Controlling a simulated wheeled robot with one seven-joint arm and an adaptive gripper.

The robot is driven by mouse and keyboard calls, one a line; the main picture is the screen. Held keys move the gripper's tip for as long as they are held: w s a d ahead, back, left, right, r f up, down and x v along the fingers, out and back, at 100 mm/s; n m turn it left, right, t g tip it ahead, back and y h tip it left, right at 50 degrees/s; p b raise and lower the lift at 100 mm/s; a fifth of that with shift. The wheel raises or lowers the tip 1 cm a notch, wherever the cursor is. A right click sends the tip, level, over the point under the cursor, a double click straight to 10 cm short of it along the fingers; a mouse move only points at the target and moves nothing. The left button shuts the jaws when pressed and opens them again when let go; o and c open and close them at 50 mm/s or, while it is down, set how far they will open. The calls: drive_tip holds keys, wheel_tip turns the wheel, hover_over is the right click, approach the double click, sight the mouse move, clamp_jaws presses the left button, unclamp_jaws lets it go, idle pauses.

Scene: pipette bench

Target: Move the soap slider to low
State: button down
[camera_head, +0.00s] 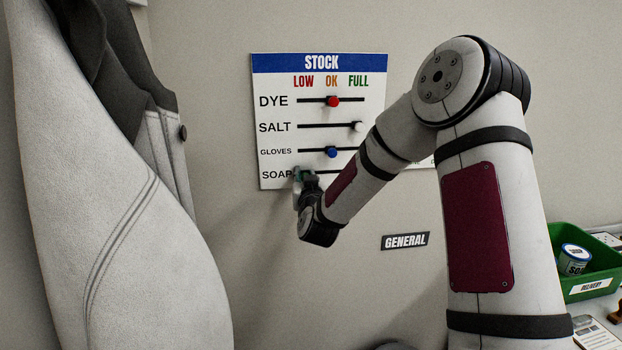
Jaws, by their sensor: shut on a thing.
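The stock board (327,77) hangs on the wall, with LOW, OK and FULL columns and rows for dye, salt, gloves and soap. My gripper (303,176) is at the left end of the soap row, below the LOW column. It is shut on the soap slider (297,171), of which only a small greenish part shows; the fingers hide the rest. The bare soap track (337,172) runs out to the right of my gripper, and my forearm covers its far end.
The red dye slider (333,101) and blue gloves slider (331,152) are under OK; the white salt slider (358,126) is under FULL. A hanging coat (110,200) fills the left. A green delivery bin (590,275) stands at lower right.

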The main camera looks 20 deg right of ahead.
drive_tip(key=shift+a, duration=0.2)
drive_tip(key=c, duration=1.4)
unclamp_jaws()
drive_tip(key=shift+w+a, duration=0.1)
drive_tip(key=shift+c, duration=0.2)
drive_tip(key=v, duration=1.2)
